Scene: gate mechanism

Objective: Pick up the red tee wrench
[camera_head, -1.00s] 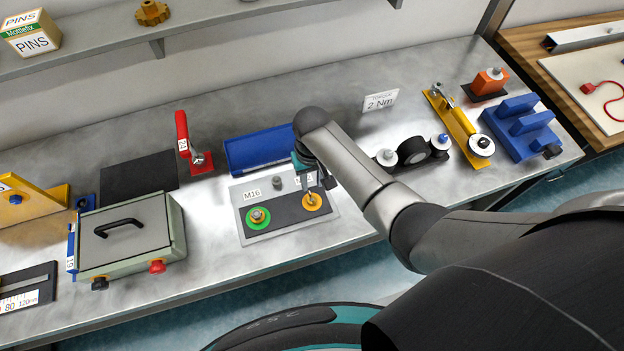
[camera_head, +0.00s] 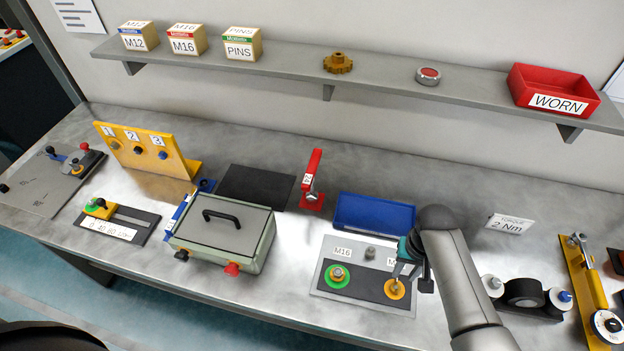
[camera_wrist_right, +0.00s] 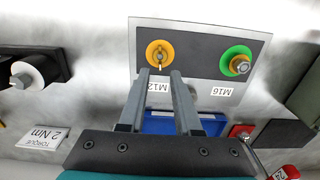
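The red tee wrench (camera_head: 313,178), marked 24, appears to stand on a small red base plate (camera_head: 312,201) near the back of the bench, left of the blue tray. Its metal shaft shows below the red bar. Part of it shows at the bottom right of the right wrist view (camera_wrist_right: 285,172). My right gripper (camera_head: 404,279) is to the right of the wrench, above the M12 side of the grey bolt plate. In the right wrist view its fingers (camera_wrist_right: 160,72) are apart with a gap between them, pointing toward the orange ring (camera_wrist_right: 160,54). My left gripper is out of view.
A lidded box (camera_head: 222,233) and black mat (camera_head: 256,186) are to the wrench's left. A shelf (camera_head: 300,80) overhangs behind.

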